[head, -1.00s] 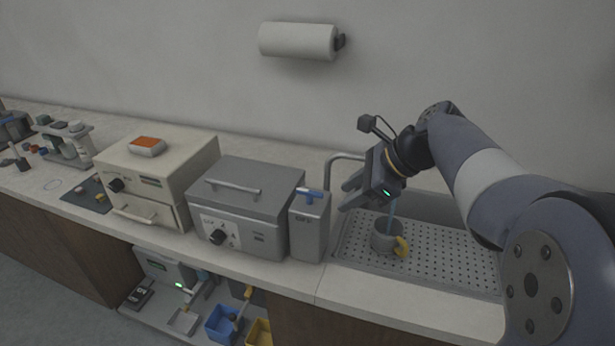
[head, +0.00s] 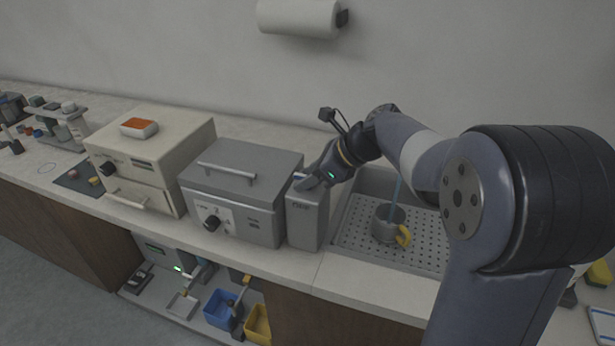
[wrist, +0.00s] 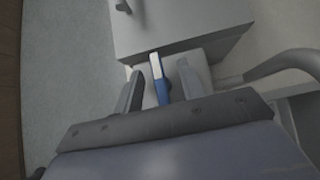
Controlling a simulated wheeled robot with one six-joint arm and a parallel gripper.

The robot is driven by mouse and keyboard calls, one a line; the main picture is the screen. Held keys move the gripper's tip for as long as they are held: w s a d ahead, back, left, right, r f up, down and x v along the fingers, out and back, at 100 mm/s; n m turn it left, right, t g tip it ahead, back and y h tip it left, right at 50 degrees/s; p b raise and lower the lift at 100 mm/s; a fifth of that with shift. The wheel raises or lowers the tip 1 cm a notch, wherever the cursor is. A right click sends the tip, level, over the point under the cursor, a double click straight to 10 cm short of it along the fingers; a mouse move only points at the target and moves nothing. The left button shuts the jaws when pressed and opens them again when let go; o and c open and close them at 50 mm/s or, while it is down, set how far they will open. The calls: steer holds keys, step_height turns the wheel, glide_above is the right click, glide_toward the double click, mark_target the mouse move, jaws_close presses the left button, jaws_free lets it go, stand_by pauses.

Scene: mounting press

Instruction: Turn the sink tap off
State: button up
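The blue tap lever (wrist: 162,90), with a pale end, shows in the wrist view on top of the grey tap box (head: 307,222). My gripper (head: 308,182) is over the top of this box in the head view. In the wrist view my gripper (wrist: 160,78) is open, with one finger on each side of the lever and gaps visible. In the head view my gripper mostly hides the lever.
A grey machine (head: 240,190) with a top handle and black knob stands just left of the tap box. A cream oven (head: 150,155) is further left. The curved spout (wrist: 285,64) is right of the box in the wrist view.

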steer(key=shift+a+f, duration=0.15)
jaws_close()
stand_by(0.4)
